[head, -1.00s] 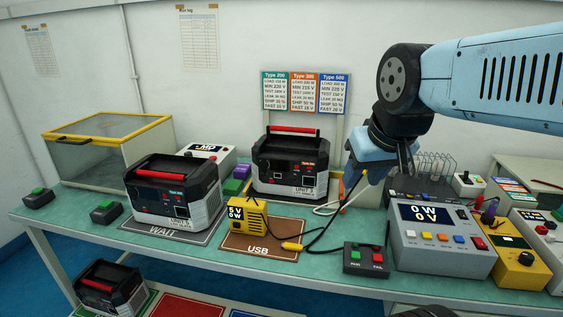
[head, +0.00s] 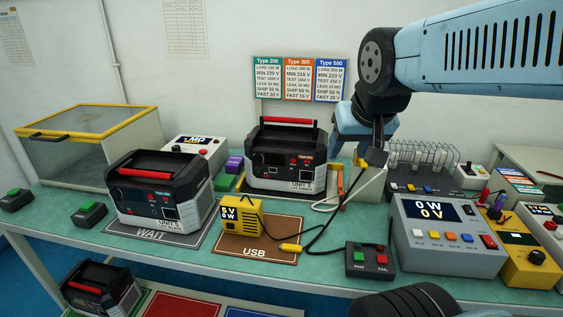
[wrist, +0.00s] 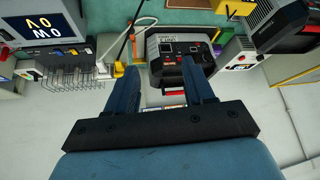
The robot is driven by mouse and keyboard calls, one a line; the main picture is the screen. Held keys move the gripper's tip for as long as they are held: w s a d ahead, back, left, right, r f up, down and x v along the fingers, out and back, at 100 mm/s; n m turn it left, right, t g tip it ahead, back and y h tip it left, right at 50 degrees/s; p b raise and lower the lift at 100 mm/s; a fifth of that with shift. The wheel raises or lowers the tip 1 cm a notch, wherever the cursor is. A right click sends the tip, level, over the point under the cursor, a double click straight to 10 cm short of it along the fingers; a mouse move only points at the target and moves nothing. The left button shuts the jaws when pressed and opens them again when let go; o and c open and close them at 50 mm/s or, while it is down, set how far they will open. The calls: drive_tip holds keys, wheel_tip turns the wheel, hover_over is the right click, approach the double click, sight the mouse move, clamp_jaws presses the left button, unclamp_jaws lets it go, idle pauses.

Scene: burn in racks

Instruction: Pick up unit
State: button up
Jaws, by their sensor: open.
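In the head view a black and grey unit with a red top handle (head: 283,157) stands at the back of the bench, below the Type cards. A similar unit (head: 160,187) stands on the WAIT mat, and another (head: 101,289) is on the lower shelf. My gripper (head: 375,157) hangs to the right of the back unit, at about its height. In the wrist view my gripper (wrist: 167,82) is open with its two blue fingers apart. The back unit (wrist: 182,62) appears between and beyond the fingertips, its red handle nearest the palm. I see no contact.
A yellow USB load (head: 242,222) sits on the USB mat with a black cable running right. A grey meter box (head: 447,235) and a PASS/FAIL button box (head: 369,260) are at the right front. A wire rack (head: 425,160) stands behind. A yellow-edged clear box (head: 88,145) is at left.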

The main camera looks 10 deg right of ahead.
drive_tip(key=w+d+f+m+t, duration=0.15)
drive_tip(key=w+m, duration=0.25)
drive_tip(key=w, duration=0.6)
drive_tip(key=w+d+f+m+t, duration=0.1)
drive_tip(key=w+f+m+t, duration=0.2)
drive_tip(key=w, duration=0.7)
drive_tip(key=m+t+y, duration=0.3)
drive_tip(key=m+t, duration=0.2)
drive_tip(key=m, duration=0.4)
approach(286, 122)
drive_tip(key=x, duration=0.5)
drive_tip(key=shift+w+d, duration=0.2)
drive_tip(key=shift+w, duration=0.25)
drive_tip(key=shift+a+x, duration=0.1)
drive_tip(key=shift+x, duration=1.2)
drive_tip(key=shift+a+x, duration=0.15)
drive_tip(key=shift+x, duration=1.15)
drive_tip(key=shift+r, duration=0.15)
clamp_jaws()
drive_tip(key=shift+s, duration=0.1)
